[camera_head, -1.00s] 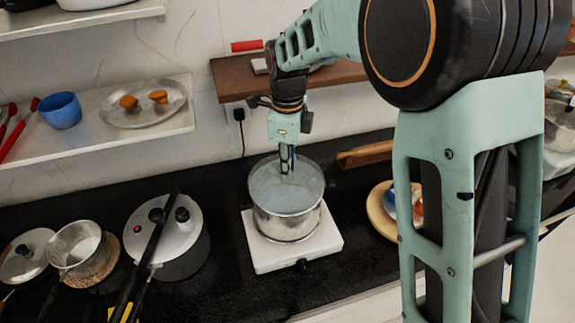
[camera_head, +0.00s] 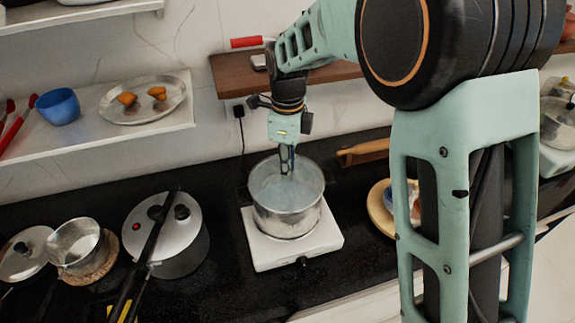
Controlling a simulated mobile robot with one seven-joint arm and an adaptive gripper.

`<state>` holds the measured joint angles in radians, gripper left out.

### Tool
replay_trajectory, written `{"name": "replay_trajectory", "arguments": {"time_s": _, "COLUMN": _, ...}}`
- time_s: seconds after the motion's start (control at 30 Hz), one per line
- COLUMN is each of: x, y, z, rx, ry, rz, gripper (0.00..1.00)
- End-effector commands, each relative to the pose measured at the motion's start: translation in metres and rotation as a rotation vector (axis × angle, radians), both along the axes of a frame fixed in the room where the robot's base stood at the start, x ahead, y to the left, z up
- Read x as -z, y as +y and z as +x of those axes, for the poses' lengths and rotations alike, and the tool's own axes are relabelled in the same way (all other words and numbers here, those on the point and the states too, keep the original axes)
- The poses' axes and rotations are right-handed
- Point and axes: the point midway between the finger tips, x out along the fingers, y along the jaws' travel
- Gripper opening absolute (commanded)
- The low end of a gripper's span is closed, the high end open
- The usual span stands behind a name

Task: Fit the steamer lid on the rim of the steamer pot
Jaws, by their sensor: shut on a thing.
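The steamer pot (camera_head: 290,222) is a silver metal pot standing upright on a white burner. A pale, grey-blue round surface, which looks like the steamer lid (camera_head: 265,182), shows at the top of the pot. My gripper (camera_head: 287,164) points straight down over the middle of the pot and is shut on the lid. Its fingertips and the lid's grip are small and hard to make out. I cannot tell whether the lid's edge sits flush on the rim all the way round.
The white burner (camera_head: 262,255) stands on the black counter (camera_head: 360,265). A pressure cooker (camera_head: 185,245) and a small saucepan (camera_head: 73,243) stand to the left. A round wooden board (camera_head: 377,212) and a rolling pin (camera_head: 365,151) lie to the right. A wooden shelf (camera_head: 230,77) is behind.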

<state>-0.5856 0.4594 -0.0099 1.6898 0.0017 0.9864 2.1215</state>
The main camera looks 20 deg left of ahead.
Motion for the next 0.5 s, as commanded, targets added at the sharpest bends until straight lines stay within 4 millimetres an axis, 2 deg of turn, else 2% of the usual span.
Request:
{"name": "replay_trajectory", "arguments": {"time_s": 0.23, "x": -0.0007, "y": 0.0002, "z": 0.0002, "rx": 0.0, "ry": -0.001, "rz": 0.001, "gripper": 0.0}}
{"name": "replay_trajectory", "arguments": {"time_s": 0.27, "x": -0.0007, "y": 0.0003, "z": 0.0002, "rx": 0.0, "ry": -0.001, "rz": 0.001, "gripper": 0.21}}
{"name": "replay_trajectory", "arguments": {"time_s": 0.4, "x": -0.0007, "y": 0.0002, "z": 0.0002, "rx": 0.0, "ry": -0.001, "rz": 0.001, "gripper": 0.36}}
{"name": "replay_trajectory", "arguments": {"time_s": 0.5, "x": -0.0006, "y": 0.0002, "z": 0.0001, "rx": 0.0, "ry": -0.001, "rz": 0.001, "gripper": 0.38}}
